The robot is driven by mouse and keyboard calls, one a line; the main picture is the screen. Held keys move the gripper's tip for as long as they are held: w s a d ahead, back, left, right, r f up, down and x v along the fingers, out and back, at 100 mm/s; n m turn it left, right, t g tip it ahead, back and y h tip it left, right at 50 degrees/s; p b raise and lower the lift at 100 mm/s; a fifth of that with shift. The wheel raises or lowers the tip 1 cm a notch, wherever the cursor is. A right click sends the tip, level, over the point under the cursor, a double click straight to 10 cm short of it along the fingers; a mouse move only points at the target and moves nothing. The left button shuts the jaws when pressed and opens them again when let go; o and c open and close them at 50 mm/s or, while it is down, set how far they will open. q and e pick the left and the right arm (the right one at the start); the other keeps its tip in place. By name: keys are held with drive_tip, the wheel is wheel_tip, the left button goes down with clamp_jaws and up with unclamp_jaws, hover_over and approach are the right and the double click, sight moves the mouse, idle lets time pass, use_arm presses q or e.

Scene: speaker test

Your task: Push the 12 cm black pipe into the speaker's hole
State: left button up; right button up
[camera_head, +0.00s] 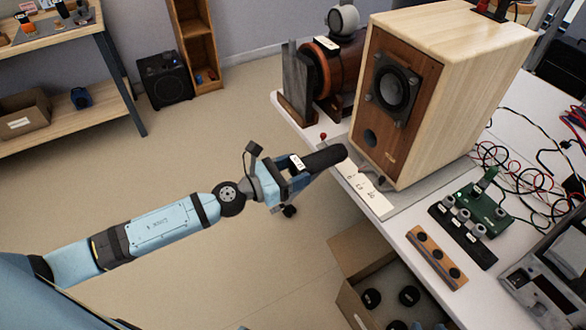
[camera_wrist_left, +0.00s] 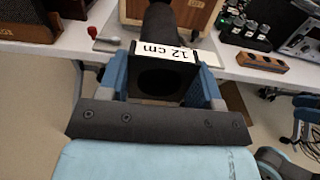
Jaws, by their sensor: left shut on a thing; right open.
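The black pipe (camera_head: 325,158) is held by my left gripper (camera_head: 296,170), which is shut on it. Its white label reads "12 cm" in the left wrist view (camera_wrist_left: 165,52). The pipe's free end points toward the wooden speaker (camera_head: 463,65). The speaker's round hole (camera_head: 370,138) is low on its brown front, below the black driver (camera_head: 395,88). In the head view the pipe tip is left of the hole and a little lower, with a visible gap. In the left wrist view the hole is out of sight.
The speaker stands on a white table (camera_head: 410,222). A white card (camera_head: 365,190) and a small red-topped lever (camera_head: 323,137) are near the table's edge. A brown round-fronted device (camera_head: 340,70) stands behind. A green circuit board (camera_head: 485,208) and wires lie right. An open cardboard box (camera_head: 365,250) is below.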

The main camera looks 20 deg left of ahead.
sight(324, 157)
use_arm(q)
drive_tip(key=shift+p+x, duration=0.9)
drive_tip(key=shift+x, duration=3.1)
drive_tip(key=shift+d+r, duration=0.1)
drive_tip(key=shift+r, duration=0.05)
